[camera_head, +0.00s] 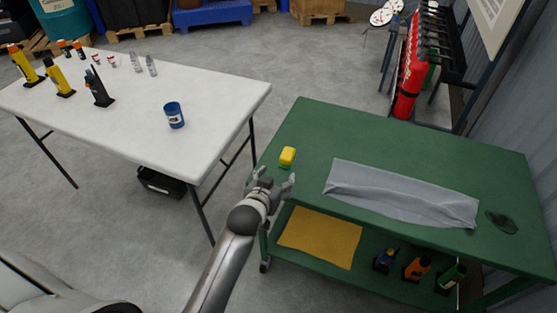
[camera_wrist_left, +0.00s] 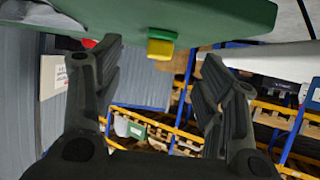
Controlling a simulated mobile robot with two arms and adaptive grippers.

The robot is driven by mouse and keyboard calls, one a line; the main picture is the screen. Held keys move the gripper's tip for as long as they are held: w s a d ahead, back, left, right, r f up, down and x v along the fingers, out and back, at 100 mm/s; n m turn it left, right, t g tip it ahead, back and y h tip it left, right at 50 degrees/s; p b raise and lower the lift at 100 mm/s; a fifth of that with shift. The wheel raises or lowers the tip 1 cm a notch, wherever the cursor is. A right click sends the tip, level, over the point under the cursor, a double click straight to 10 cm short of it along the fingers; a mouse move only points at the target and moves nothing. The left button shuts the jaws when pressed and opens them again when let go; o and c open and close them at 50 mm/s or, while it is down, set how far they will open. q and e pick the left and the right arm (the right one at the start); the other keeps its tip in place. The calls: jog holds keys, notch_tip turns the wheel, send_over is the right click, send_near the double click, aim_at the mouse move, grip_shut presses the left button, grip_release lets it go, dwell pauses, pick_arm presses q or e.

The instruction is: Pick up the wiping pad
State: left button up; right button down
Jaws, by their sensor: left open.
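The wiping pad (camera_head: 287,156) is a small yellow block with a green layer beneath, on the green bench (camera_head: 318,130) near its left edge. In the left wrist view the wiping pad (camera_wrist_left: 160,48) shows at the top, ahead of and between the fingers, against the green bench edge (camera_wrist_left: 225,15). My left gripper (camera_head: 274,178) is open and empty, at the bench's left front corner, just short of the pad and apart from it. The fingers (camera_wrist_left: 160,60) stand wide in the wrist view. My right gripper is not in view.
A grey cloth (camera_head: 400,195) and a dark green flat item (camera_head: 502,222) lie right of the pad. A lower shelf holds a yellow cloth (camera_head: 320,238) and several bottles. A white table (camera_head: 215,105) with a blue can (camera_head: 174,115) stands left, across a gap.

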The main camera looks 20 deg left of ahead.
aim_at(287, 156)
pick_arm(q)
jog(key=shift+w+r+t, duration=0.2)
jog(key=shift+w+r, duration=0.2)
jog(key=shift+w, duration=0.2)
jog(key=shift+w+r+t, duration=0.2)
jog(key=shift+w+r, duration=0.2)
jog(key=shift+w, duration=0.15)
jog(key=x, duration=0.4)
jog(key=shift+w+f, duration=0.1)
jog(key=shift+w, duration=0.05)
jog(key=shift+a+x, duration=0.2)
jog(key=shift+x, duration=2.8)
jog(key=c, duration=1.1)
